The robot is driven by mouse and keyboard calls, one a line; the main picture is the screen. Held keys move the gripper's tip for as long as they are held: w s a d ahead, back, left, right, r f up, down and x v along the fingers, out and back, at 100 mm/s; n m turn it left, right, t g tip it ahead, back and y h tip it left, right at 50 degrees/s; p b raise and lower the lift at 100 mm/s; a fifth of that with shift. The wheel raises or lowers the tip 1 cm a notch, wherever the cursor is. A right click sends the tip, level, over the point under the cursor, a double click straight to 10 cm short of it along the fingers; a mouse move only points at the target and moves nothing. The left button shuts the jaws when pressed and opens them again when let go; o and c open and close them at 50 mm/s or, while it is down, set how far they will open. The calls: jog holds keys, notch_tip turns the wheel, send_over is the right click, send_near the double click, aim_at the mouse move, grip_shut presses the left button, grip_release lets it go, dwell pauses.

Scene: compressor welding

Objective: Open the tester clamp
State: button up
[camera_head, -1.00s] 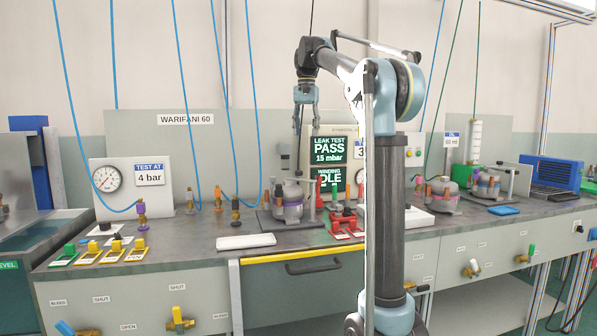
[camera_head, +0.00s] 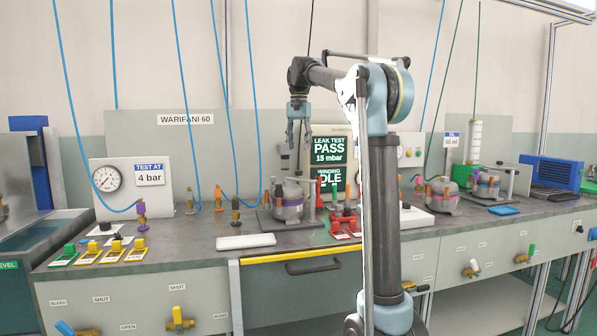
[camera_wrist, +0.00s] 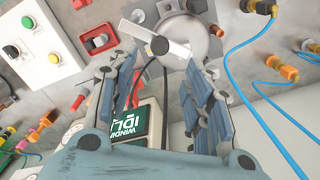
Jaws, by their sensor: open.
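A grey compressor (camera_head: 289,203) sits on the tester (camera_head: 262,222) at the middle of the bench. In the wrist view the compressor (camera_wrist: 185,38) is at the top. A flat silver clamp bar (camera_wrist: 172,49) with a black round knob (camera_wrist: 159,45) lies across its edge. The clamp seems lowered onto the compressor, but its exact pose is unclear. My gripper (camera_head: 298,143) is open and empty, pointing down above the tester. In the wrist view the knob shows between the spread fingers of my gripper (camera_wrist: 160,65), apart from them.
The screen (camera_head: 330,150) reading "LEAK TEST PASS 15 mbar" stands close behind my gripper. Blue hoses (camera_head: 222,90) hang at the left. A white tray (camera_head: 246,241) lies at the bench's front.

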aim_at(300, 176)
notch_tip(300, 176, down, 10)
jog(key=shift+r, duration=0.1)
dwell(0.4)
grip_shut()
